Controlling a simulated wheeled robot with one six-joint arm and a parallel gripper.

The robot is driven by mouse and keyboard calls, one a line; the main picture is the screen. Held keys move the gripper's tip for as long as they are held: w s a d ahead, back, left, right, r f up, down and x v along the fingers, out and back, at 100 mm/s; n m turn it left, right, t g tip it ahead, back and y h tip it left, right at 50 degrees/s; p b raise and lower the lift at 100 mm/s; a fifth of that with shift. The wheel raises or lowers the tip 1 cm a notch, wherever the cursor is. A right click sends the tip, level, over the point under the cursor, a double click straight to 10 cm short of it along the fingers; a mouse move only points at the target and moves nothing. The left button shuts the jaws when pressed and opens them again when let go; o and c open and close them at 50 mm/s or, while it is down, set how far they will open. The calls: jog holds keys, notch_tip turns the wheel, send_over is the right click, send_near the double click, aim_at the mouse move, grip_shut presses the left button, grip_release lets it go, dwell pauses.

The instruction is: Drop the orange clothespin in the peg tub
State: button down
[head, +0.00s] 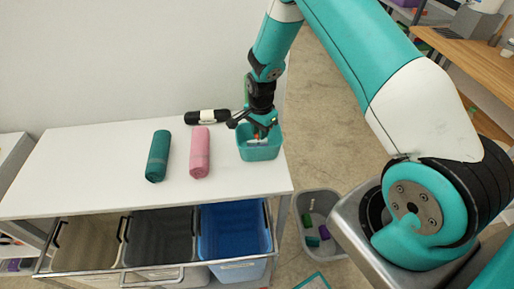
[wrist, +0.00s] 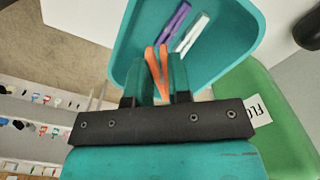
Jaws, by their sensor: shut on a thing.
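The orange clothespin (wrist: 157,72) is between the fingers of my gripper (wrist: 156,82), which is shut on it. In the wrist view its legs stick out past the fingertips, over the teal peg tub (wrist: 240,32). A purple clothespin (wrist: 176,20) and a pale clothespin (wrist: 192,33) lie inside the tub. In the head view my gripper (head: 262,128) points down over the tub (head: 260,153), which stands at the right end of the white table. A bit of orange (head: 257,136) shows at the fingertips. The exact height above the tub floor is hard to tell.
Bins, including a blue one (head: 232,230), sit under the tabletop. A grey bin (head: 319,213) stands on the floor at right.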

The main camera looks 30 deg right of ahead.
jog(key=shift+f, duration=0.15)
jog(key=c, duration=1)
grip_release()
jog(key=shift+d, duration=0.1)
notch_tip(320, 180, up, 18)
jog(key=b, duration=0.3)
jog(key=shift+f, duration=0.25)
jog(key=s+a+r+n+y, duration=0.2)
jog(key=s+a+r+n, duration=0.7)
jog(key=s+a+n, duration=0.5)
jog(key=s+n, duration=0.2)
jog(key=s, duration=0.2)
jog(key=s+a+r+n+y, duration=0.1)
jog(key=s+n, duration=0.2)
jog(key=s, duration=0.2)
jog(key=s+a+r+n+y, duration=0.1)
jog(key=s+a+n, duration=0.1)
jog(key=s, duration=0.3)
jog(key=shift+s+r+n, duration=0.1)
jog(key=shift+s+n, duration=0.05)
jog(key=shift+n, duration=0.25)
